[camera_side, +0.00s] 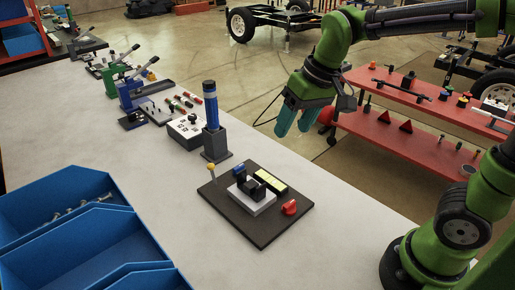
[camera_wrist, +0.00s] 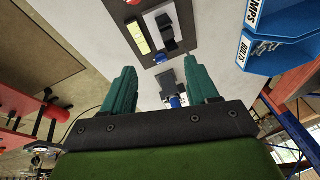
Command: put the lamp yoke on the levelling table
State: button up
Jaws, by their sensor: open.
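A dark base plate (camera_side: 243,217) lies on the bench. A blue cylinder (camera_side: 210,106) stands upright in a grey block (camera_side: 215,144) behind the plate. My gripper (camera_side: 295,118) is open and empty, above and right of the plate. In the wrist view its fingers (camera_wrist: 163,70) are spread, with the grey block (camera_wrist: 167,78) beyond.
Blue bins (camera_side: 62,187) with bolts stand at the bench's front left. A grey box (camera_side: 187,132), hand tools and toggle clamps (camera_side: 130,92) line the bench behind the cylinder. A red shelf cart (camera_side: 390,138) stands at right. The bench between bins and plate is clear.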

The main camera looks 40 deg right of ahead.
jog(key=s+d+m+t, duration=0.2)
jog(key=s+t, duration=0.1)
jog(key=s, duration=0.6)
jog(key=shift+s+d+t, duration=0.3)
jog(key=shift+s+t, duration=0.1)
